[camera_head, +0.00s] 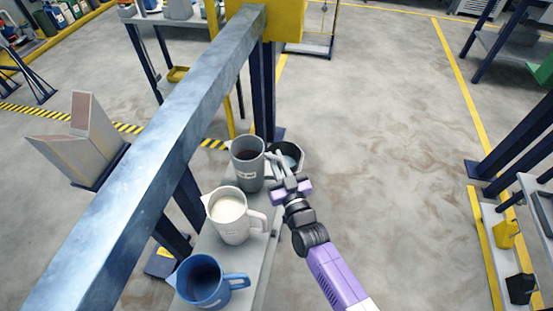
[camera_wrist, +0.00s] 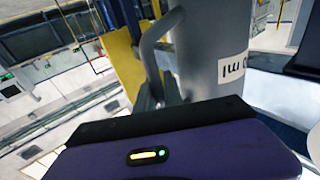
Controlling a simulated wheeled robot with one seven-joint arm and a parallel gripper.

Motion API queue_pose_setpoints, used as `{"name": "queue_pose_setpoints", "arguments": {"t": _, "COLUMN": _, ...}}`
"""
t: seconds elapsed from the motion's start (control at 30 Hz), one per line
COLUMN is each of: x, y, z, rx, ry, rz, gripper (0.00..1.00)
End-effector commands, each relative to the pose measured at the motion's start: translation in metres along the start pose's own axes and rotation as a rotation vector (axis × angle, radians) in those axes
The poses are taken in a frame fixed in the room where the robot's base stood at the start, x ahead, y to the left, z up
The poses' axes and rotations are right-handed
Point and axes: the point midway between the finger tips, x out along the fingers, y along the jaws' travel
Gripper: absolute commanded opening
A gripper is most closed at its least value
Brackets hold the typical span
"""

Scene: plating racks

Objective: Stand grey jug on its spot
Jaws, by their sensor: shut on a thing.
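The grey jug (camera_head: 247,163) is upright at the far end of a narrow grey shelf, with dark contents or a dark inside. Its handle is on the right, towards my gripper (camera_head: 278,168). My gripper is shut on the handle. In the wrist view the grey jug (camera_wrist: 212,50) fills the upper middle, with a white label and the handle (camera_wrist: 148,55) on its left. I cannot tell whether its base touches the shelf. No marked spot for it can be made out.
A white jug (camera_head: 229,213) and a blue jug (camera_head: 204,280) stand nearer on the shelf (camera_head: 259,245). A dark-rimmed round container (camera_head: 299,154) is just right of the grey jug. A long metal beam (camera_head: 165,155) crosses above left. Open floor (camera_head: 390,130) lies right.

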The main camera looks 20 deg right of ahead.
Motion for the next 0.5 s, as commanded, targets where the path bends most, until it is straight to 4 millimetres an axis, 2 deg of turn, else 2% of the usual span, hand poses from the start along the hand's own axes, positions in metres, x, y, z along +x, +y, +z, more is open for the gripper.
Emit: {"name": "queue_pose_setpoints", "arguments": {"t": 0.5, "x": -0.0006, "y": 0.0001, "z": 0.0087, "rx": 0.0, "ry": 0.001, "rz": 0.0, "gripper": 0.0}}
